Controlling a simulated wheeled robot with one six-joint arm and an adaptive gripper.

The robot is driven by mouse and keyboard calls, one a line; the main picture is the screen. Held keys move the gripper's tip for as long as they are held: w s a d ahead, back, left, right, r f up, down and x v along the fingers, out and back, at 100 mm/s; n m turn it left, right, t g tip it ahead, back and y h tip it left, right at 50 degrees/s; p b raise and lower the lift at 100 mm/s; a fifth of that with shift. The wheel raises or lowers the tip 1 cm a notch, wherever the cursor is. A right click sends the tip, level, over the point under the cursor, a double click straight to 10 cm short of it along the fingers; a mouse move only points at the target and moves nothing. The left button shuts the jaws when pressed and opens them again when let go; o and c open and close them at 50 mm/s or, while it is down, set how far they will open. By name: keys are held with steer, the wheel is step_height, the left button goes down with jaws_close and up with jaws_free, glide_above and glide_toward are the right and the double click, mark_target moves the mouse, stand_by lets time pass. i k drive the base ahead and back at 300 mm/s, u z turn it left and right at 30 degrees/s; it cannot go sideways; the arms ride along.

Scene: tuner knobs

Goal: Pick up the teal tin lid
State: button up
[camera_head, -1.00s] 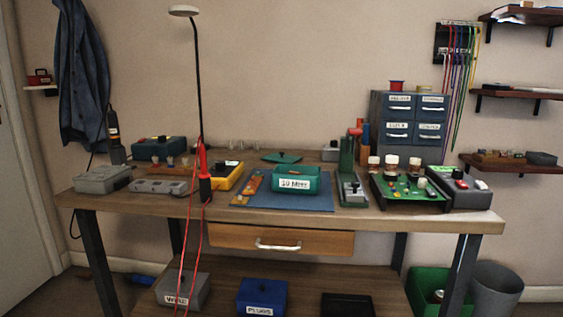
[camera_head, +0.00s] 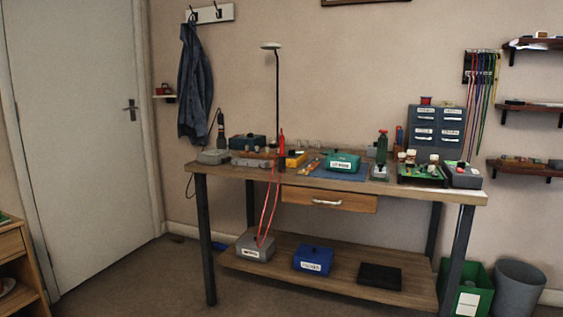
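The teal tin (camera_head: 341,167) with a white label stands on the blue mat, right of the middle of the workbench. A teal surface with a small dark knob shows at its top edge, and I take this to be the teal tin lid (camera_head: 343,155). From this distance I cannot tell whether the lid rests on the tin or lies just behind it. My gripper is not in view.
The wooden workbench (camera_head: 262,178) carries several boxes and devices. A red lead hangs down its front. A grey tin (camera_head: 254,247), a blue tin (camera_head: 313,260) and a black tray (camera_head: 380,276) sit on the lower shelf. The floor (camera_head: 140,290) at front left is clear.

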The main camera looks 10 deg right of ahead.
mark_target(336, 150)
steer(key=z, duration=0.85)
steer(key=i, duration=1)
steer(key=u, duration=0.6)
steer(key=i, duration=0.9)
steer(key=u, duration=0.95)
